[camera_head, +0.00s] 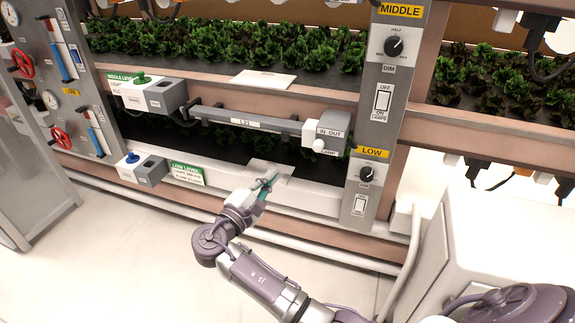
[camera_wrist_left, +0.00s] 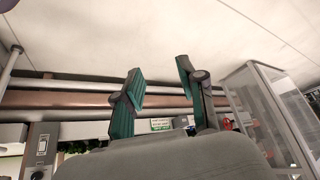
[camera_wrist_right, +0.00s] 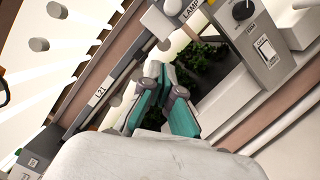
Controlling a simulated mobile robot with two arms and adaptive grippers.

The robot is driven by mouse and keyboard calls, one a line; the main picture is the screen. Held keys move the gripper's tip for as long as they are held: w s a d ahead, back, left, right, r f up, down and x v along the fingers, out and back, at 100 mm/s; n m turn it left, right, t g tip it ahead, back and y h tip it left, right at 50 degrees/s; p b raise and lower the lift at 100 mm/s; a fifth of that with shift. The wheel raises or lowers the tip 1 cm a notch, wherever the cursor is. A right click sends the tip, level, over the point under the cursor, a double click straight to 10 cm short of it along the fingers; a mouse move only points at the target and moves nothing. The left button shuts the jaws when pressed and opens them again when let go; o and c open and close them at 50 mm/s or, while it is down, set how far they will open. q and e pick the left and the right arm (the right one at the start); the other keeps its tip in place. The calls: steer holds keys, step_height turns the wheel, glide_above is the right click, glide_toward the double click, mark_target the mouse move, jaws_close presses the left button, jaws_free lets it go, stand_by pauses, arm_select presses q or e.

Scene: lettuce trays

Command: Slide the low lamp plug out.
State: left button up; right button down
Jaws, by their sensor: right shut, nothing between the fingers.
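A grey lamp bar (camera_head: 245,120) labelled L21 runs along the rack. At its right end is a white and grey block (camera_head: 338,128) marked IN OUT and LAMP, with a round white knob (camera_head: 319,146) below; I cannot tell which part is the plug. The block's LAMP label (camera_wrist_right: 190,9) shows at the top of the right wrist view, cut off by the frame. My right gripper (camera_head: 269,180) is shut and empty, below and left of the block, in front of a pale plate. My left gripper (camera_wrist_left: 162,88) is open and empty, seen only in its wrist view.
A grey post (camera_head: 375,155) with LOW and MIDDLE dials and switches stands right of the block. A grey socket box (camera_head: 150,171) and a green LOW LEVEL label (camera_head: 187,173) are at left. A white cabinet (camera_head: 490,235) stands at right. Lettuce rows fill the shelf above.

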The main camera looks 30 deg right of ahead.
mark_target(313, 143)
steer(key=d, duration=0.3)
steer(key=w+d+r, duration=0.1)
steer(key=d, duration=0.2)
steer(key=w+d+r+b, duration=0.1)
steer(key=d, duration=0.3)
steer(key=shift+w+r, duration=0.15)
arm_select(q)
steer(key=w+d+r+t, duration=0.2)
steer(key=w+r+t, duration=0.1)
steer(key=w, duration=0.2)
steer(key=shift+w+h, duration=0.3)
steer(key=shift+h, duration=0.1)
arm_select(e)
steer(key=shift+s+d+r, duration=0.2)
steer(key=shift+s+d, duration=0.1)
steer(key=shift+s, duration=0.1)
arm_select(q)
steer(key=shift+s+a, duration=0.1)
steer(key=s+a+f+g+y+p, duration=0.1)
steer(key=s+a+f+g+p, duration=0.1)
steer(key=s+g, duration=0.3)
steer(key=s+a+f, duration=0.1)
steer(key=s, duration=0.3)
steer(key=shift+s+f, duration=0.35)
steer(key=shift+f, duration=0.05)
arm_select(e)
steer(key=s+d, duration=0.2)
steer(key=s, duration=0.1)
steer(key=shift+d, duration=0.3)
